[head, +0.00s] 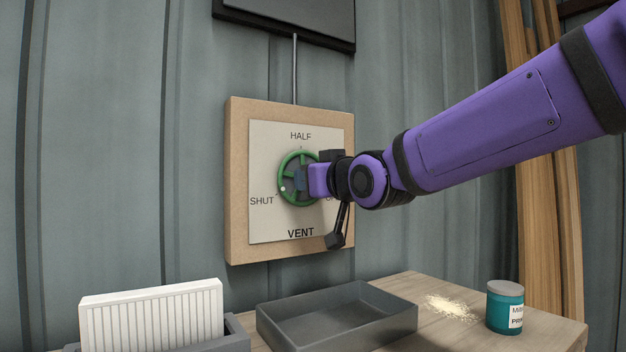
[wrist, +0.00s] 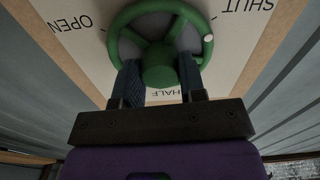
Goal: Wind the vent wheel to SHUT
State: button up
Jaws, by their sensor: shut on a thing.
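The green vent wheel (head: 286,163) is on a pale panel marked HALF at the top, SHUT at lower left and VENT below. The OPEN label is mostly hidden by my arm in the head view but shows in the wrist view. A white dot (head: 283,188) on the rim lies on the SHUT side; exact alignment with the mark is unclear. The wheel also fills the top of the wrist view (wrist: 122,24). My gripper (wrist: 162,82) is shut on the wheel, its two blue fingers on either side of the hub.
A wooden board (head: 238,240) carries the panel on a corrugated wall. Below are a grey tray (head: 395,325), a white ribbed block (head: 150,318), a teal jar (head: 506,308) and a pale crumb pile (head: 452,306) on a wooden bench. A dark box (head: 300,20) hangs above.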

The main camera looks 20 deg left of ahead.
jog(key=shift+f+n, duration=0.1)
jog(key=shift+n, duration=0.5)
jog(key=o, duration=0.9)
jog(key=v, duration=1.1)
jog(key=shift+w, duration=0.1)
